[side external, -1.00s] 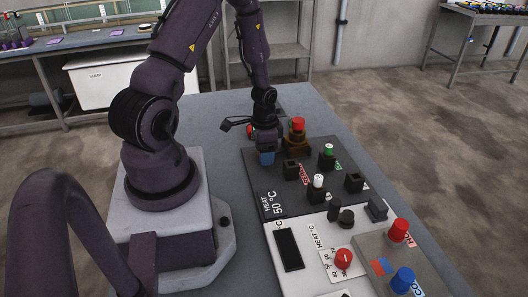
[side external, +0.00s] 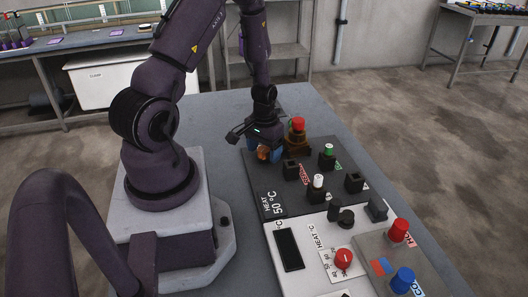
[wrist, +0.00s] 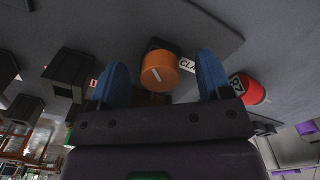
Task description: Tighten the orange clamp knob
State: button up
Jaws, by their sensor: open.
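My gripper is open. In the side view my gripper (side external: 265,152) points down at the far left corner of the dark panel (side external: 275,197), and a bit of the orange knob (side external: 263,154) shows between the fingers. Part of the knob's white label (wrist: 187,65) shows beside it, cut off by a finger.
A red-topped knob on an amber base (side external: 297,130) stands close to the right of my gripper. Black sockets and the white-capped (side external: 318,182) and green-capped (side external: 328,151) fittings stand nearer. A white panel (side external: 310,272) with a red dial lies in front. The table's right side is bare.

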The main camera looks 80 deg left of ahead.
jog(key=n, duration=1)
jog(key=shift+n, duration=0.3)
jog(key=shift+f, duration=0.1)
jog(key=shift+f, duration=0.2)
jog(key=shift+c, duration=0.5)
